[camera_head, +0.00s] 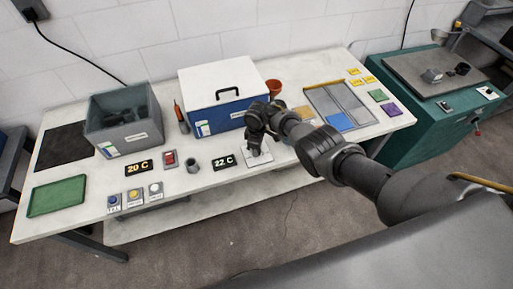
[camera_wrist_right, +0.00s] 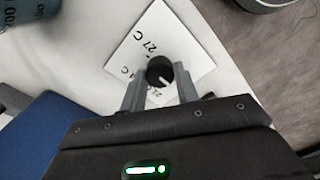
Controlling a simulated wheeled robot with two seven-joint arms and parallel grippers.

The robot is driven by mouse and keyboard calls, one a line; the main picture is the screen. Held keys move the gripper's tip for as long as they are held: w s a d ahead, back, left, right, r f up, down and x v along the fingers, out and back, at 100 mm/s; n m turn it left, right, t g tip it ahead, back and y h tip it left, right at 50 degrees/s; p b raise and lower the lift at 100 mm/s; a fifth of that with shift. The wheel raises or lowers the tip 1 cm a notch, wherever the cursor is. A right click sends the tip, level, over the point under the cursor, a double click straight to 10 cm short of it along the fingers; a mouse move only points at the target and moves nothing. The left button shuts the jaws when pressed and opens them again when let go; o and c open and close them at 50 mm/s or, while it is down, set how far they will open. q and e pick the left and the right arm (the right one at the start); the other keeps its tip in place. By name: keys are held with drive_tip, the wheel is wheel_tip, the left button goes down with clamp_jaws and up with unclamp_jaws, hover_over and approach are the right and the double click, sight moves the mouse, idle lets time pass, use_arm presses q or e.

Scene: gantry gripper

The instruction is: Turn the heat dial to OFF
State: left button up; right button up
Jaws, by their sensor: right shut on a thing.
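The heat dial is a round black knob (camera_wrist_right: 159,71) on a white plate (camera_wrist_right: 185,38) with temperature marks, among them 27 C. In the head view the plate (camera_head: 262,158) lies on the table in front of the blue box, and my gripper hides most of the knob. My right gripper (camera_wrist_right: 159,84) is shut on the knob, one finger on each side of it. It also shows from above in the head view (camera_head: 256,148). A white pointer mark shows on the knob; no OFF mark is readable. My left gripper is not in view.
A 22 C display (camera_head: 223,162) stands left of the plate. Behind is a blue box (camera_head: 222,118) with a white lid. A grey bin (camera_head: 124,134), a 20 C display (camera_head: 138,168), a red switch (camera_head: 169,158) and a green tray (camera_head: 57,196) are further left. A divided tray (camera_head: 340,105) is right.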

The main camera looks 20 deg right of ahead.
drive_tip(key=o, duration=1)
drive_tip(key=shift+c, duration=0.2)
wheel_tip(320, 180, up, 11)
drive_tip(key=p, duration=0.3)
drive_tip(key=shift+p, duration=0.3)
drive_tip(key=shift+f, duration=0.2)
